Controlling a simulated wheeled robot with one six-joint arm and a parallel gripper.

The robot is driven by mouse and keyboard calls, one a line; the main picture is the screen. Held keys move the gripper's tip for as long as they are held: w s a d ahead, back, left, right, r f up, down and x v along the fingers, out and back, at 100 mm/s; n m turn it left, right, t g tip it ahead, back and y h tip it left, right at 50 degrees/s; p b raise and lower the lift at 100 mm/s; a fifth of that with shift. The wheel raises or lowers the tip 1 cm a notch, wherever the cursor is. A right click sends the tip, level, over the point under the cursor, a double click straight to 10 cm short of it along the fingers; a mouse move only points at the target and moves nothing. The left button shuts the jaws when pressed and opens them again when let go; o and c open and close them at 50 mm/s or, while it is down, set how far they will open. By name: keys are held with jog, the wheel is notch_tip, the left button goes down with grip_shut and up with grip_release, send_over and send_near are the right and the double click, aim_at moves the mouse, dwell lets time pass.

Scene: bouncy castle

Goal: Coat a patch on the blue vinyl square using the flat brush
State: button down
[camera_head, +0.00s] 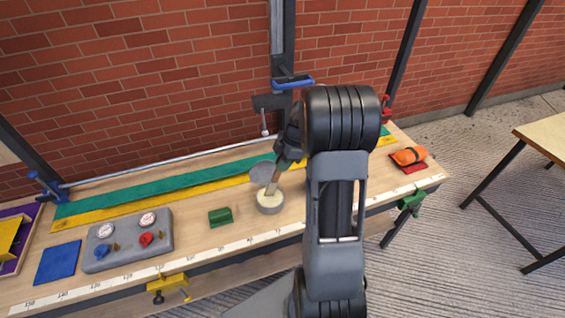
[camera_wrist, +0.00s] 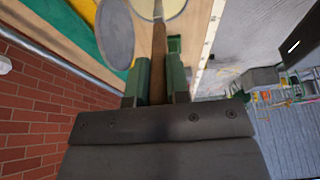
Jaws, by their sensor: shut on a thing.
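The blue vinyl square (camera_head: 57,262) lies flat near the left end of the bench, with no coating visible on it. The flat brush (camera_head: 272,182) has a brown handle and points down into a round open tin (camera_head: 270,209) of cream-coloured stuff. The bristles are hidden, so I cannot tell how deep they sit. My gripper (camera_head: 283,160) is above the tin, partly hidden by my own arm. In the wrist view its green fingers (camera_wrist: 158,82) are shut on the brush handle (camera_wrist: 158,50), and the tin (camera_wrist: 172,8) shows beyond.
A grey round lid (camera_head: 262,172) lies behind the tin. Green and yellow strips run along the back.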

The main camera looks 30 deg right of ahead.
jog(key=shift+s+f+b, duration=0.1)
jog(key=shift+f+b, duration=0.5)
jog(key=shift+b, duration=0.3)
dwell(2.4)
jog(key=shift+r+p, duration=1.75)
jog(key=shift+r, duration=1.85)
